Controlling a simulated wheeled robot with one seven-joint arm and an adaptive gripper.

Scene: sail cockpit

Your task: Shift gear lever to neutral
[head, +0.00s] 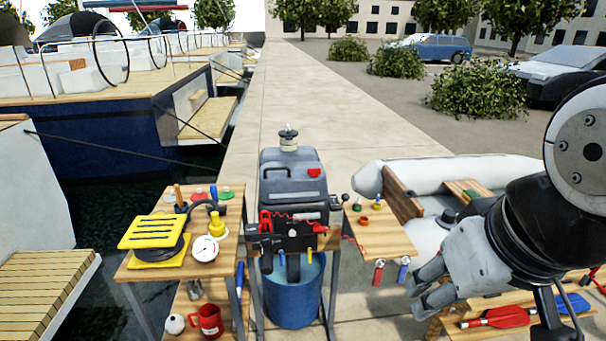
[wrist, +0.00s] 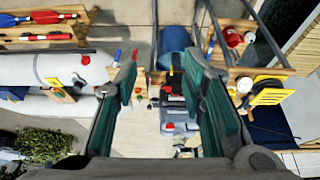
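The grey outboard motor (head: 292,190) stands upright on a stand in the middle of the head view. A short lever with a dark round knob (head: 345,198) sticks out at its right side; I take this for the gear lever, but its exact setting is too small to tell. The motor also shows between my fingers in the wrist view (wrist: 178,112), where I cannot make out the lever clearly. My gripper (head: 424,288) is open and empty, to the right of the motor and apart from it. Its two green-padded fingers show wide apart in the wrist view (wrist: 168,85).
A small wooden side table (head: 385,240) with small coloured parts lies between motor and gripper. A blue barrel (head: 293,295) stands under the motor. A loaded wooden table (head: 140,262) is at left, a grey inflatable boat (head: 450,168) behind at right. Pavement behind the motor is clear.

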